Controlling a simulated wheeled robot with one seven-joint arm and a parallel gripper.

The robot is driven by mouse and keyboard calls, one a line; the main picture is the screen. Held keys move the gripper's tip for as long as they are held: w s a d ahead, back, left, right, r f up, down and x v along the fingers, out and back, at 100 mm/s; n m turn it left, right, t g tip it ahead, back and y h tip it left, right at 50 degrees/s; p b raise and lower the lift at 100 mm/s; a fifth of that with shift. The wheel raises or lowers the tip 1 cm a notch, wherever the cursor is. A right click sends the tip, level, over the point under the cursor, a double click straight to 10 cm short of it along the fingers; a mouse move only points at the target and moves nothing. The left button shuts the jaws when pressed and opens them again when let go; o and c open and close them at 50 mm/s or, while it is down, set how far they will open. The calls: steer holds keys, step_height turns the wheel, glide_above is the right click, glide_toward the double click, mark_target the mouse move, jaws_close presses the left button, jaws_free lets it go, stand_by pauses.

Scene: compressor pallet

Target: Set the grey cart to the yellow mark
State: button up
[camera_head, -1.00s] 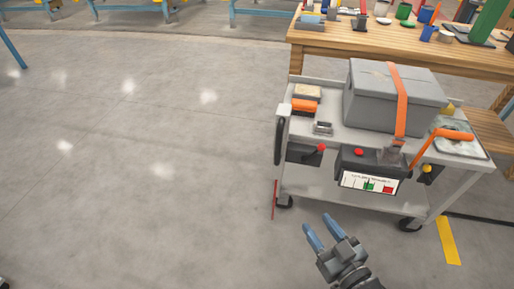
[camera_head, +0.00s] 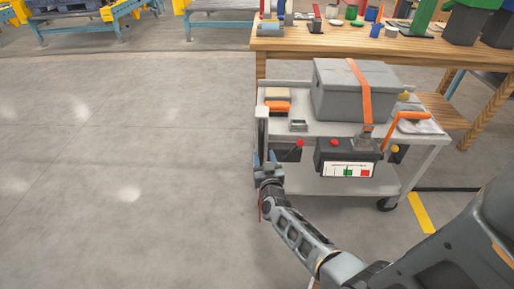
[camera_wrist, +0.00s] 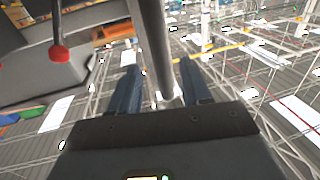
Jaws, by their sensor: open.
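The grey cart (camera_head: 325,187) stands at the right in the head view, in front of a wooden bench. Its upright handle bar (camera_head: 261,132) is at its left end. The yellow mark (camera_head: 420,212) is a strip on the floor by the cart's right end. My gripper (camera_head: 265,161) is open at the handle, low on the cart's left end. In the wrist view, a grey bar (camera_wrist: 152,45) runs between the two open fingers (camera_wrist: 159,66); whether they touch it I cannot tell. My arm hides the cart's front left wheel.
The cart carries a grey box (camera_head: 340,98) with an orange strap, an orange-handled tool (camera_head: 392,125) and small items. The wooden bench (camera_head: 300,45) with many objects stands close behind. Floor at left is clear.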

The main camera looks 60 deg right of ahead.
mark_target(262, 148)
steer(key=shift+b+x, duration=0.65)
steer(key=shift+x, duration=2.45)
jaws_close()
